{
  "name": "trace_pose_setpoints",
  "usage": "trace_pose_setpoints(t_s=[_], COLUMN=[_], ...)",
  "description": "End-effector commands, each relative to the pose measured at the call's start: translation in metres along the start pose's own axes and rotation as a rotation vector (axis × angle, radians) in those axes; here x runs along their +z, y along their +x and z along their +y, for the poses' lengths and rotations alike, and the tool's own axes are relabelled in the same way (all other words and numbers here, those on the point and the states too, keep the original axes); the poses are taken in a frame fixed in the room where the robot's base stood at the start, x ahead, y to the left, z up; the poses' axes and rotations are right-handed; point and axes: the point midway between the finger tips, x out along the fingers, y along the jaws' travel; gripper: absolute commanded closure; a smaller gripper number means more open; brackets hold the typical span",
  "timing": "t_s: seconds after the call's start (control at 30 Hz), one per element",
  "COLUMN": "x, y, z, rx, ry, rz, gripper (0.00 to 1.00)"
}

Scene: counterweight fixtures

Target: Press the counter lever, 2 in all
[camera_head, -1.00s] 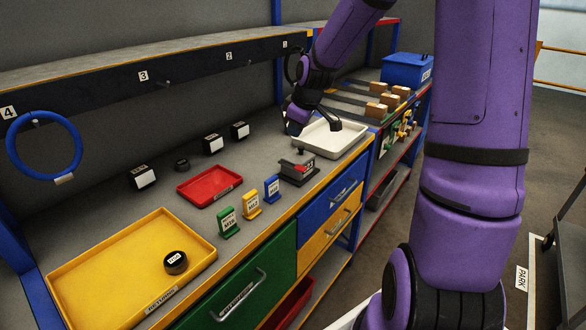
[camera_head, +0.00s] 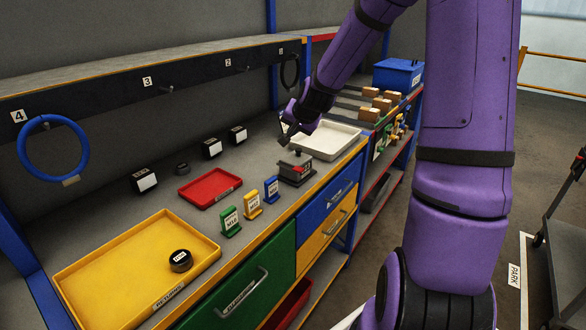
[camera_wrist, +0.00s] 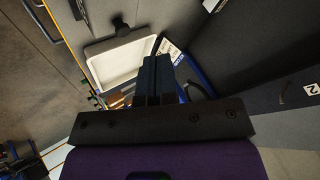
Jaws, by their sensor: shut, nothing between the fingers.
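My gripper (camera_head: 287,138) is shut and empty, above the bench just behind and left of the counter, apparently apart from the lever. In the wrist view my closed fingers (camera_wrist: 155,68) point over the white tray's edge, and a dark knob (camera_wrist: 121,26) shows beyond them.
A white tray (camera_head: 357,146) lies right of the counter. Blue (camera_head: 272,190), yellow (camera_head: 252,205) and green (camera_head: 230,221) tags stand to its left. A red tray (camera_head: 210,201) and a yellow tray (camera_head: 75,283) holding a black puck (camera_head: 181,261) lie farther left.

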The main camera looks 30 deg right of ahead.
Motion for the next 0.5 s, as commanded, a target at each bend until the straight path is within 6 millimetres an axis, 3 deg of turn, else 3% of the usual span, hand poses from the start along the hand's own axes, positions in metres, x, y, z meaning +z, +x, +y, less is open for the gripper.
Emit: trace_pose_setpoints(t_s=[0.5], x=[0.0069], y=[0.0095], z=[0.0070], rx=[0.001], ry=[-0.001], rz=[-0.003], gripper=[1.00])
